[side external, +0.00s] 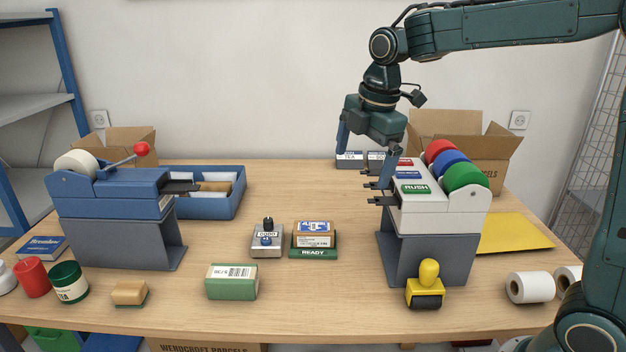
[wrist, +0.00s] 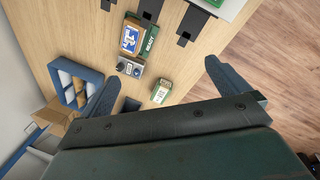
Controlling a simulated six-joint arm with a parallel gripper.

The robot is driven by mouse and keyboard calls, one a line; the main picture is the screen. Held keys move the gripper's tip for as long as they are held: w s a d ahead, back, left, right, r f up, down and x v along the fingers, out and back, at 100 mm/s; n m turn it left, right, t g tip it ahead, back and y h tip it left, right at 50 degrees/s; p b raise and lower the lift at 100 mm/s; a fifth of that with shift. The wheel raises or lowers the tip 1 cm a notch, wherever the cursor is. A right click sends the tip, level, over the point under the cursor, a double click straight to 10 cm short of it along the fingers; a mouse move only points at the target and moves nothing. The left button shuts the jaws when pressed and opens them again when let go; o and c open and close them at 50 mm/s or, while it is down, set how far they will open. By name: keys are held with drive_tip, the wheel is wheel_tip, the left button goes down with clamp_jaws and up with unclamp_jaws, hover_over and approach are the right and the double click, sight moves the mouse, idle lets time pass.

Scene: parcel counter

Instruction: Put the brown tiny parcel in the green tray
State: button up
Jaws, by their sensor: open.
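The brown tiny parcel (side external: 314,227), with a blue and white label on top, sits in the green tray (side external: 313,253) marked READY, at the middle of the table. In the wrist view the parcel (wrist: 130,37) lies with the green tray (wrist: 150,42) around or beneath it; its underside is hidden. My gripper (side external: 367,148) is open and empty, raised behind and to the right of the tray, near the white label machine. Its two fingers also show spread wide in the wrist view (wrist: 165,87).
The white machine (side external: 435,205) on a grey stand is close to my gripper. A small grey device (side external: 267,240) stands left of the tray. A green parcel (side external: 231,282) and a yellow stamp (side external: 427,287) are nearer the front. A blue bin (side external: 217,207) is at back left.

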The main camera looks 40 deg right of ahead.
drive_tip(key=s+f+m+t, duration=0.2)
drive_tip(key=s+m+t, duration=0.1)
drive_tip(key=s+m, duration=1.3)
drive_tip(key=s+a, duration=0.1)
drive_tip(key=s, duration=0.6)
